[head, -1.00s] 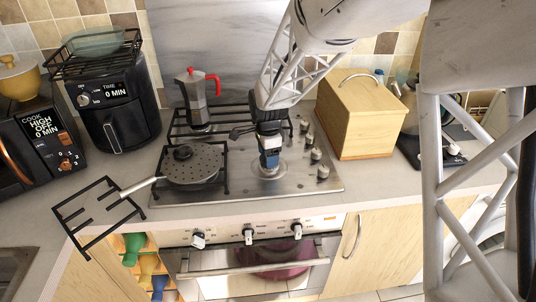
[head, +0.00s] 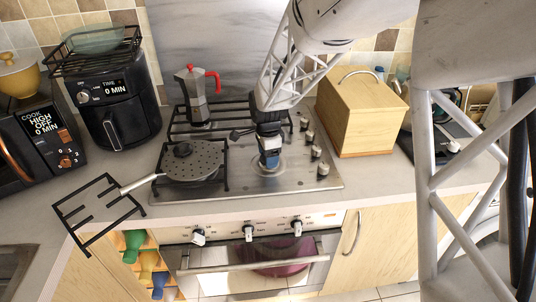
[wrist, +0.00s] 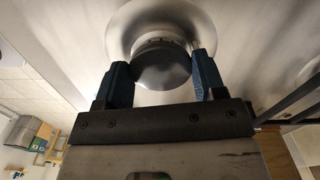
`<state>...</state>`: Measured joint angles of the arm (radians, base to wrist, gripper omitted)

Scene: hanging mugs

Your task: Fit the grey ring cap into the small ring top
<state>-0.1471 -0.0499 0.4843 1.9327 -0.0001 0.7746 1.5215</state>
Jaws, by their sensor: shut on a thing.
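My gripper (head: 269,160) points down over the front right of the hob, at the small ring top (head: 262,171). In the wrist view my gripper's blue fingertips (wrist: 163,80) are shut on the round grey ring cap (wrist: 162,66), one on each side. Behind the cap, the pale round dish of the ring top (wrist: 118,28) surrounds it. The cap looks to be at or very near the centre of the ring; I cannot tell whether it is seated. In the head view my fingers hide the cap.
A frying pan with a perforated lid (head: 192,162) stands left of my gripper. A moka pot (head: 195,95) stands behind. A wooden bread box (head: 360,115) is to the right. A loose black pan support (head: 98,212) lies at the counter's front left.

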